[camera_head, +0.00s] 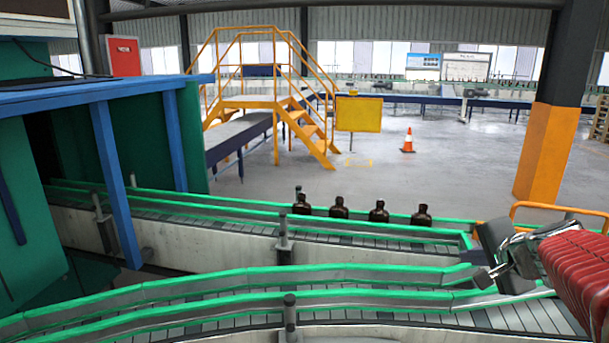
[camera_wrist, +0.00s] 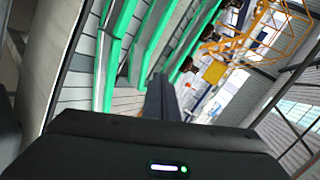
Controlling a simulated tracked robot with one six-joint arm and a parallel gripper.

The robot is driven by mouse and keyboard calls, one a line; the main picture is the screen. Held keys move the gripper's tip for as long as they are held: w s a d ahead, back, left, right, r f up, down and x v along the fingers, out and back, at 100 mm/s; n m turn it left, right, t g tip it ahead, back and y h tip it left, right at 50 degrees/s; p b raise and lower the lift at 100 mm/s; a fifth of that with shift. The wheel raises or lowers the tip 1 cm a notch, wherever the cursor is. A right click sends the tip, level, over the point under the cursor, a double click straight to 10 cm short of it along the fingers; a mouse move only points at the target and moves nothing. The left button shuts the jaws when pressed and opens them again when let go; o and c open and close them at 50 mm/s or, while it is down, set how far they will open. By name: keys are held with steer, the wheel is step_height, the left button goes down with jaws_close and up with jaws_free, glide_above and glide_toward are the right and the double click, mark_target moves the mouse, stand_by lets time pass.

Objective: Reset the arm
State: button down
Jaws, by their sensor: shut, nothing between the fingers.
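My arm comes in from the right edge in the head view, with my gripper (camera_head: 486,278) above the right end of the near conveyor. In the wrist view, the fingers of my gripper (camera_wrist: 160,92) are together and hold nothing. Several dark amber bottles stand upright in a row on the far conveyor in the head view, from the leftmost bottle (camera_head: 302,205) to the rightmost bottle (camera_head: 421,216). My gripper is to the right of the row and apart from it.
The near conveyor (camera_head: 380,304) and far conveyor (camera_head: 200,219) have green rails. A green machine with a blue frame (camera_head: 118,180) stands at left. Behind are yellow stairs (camera_head: 305,135), a traffic cone (camera_head: 408,142) and an orange-based pillar (camera_head: 547,150). The floor between is open.

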steer(key=s+a+f+n+g+y, duration=0.1)
steer(key=s+a+n, duration=0.3)
steer(key=a, duration=0.5)
steer(key=s+a+f+n+g+y, duration=0.2)
steer(key=s+a+n, duration=0.2)
steer(key=a, duration=0.6)
steer(key=s+a+f+n+g, duration=0.1)
steer(key=s+a+f+n, duration=0.1)
steer(key=s, duration=0.4)
steer(key=s+a+f+n+g+h, duration=0.1)
steer(key=s+a+f+n, duration=0.2)
steer(key=s+n, duration=0.3)
steer(key=shift+s+a+f+h, duration=0.15)
steer(key=shift+s+a+h, duration=0.15)
steer(key=shift+s+a, duration=0.3)
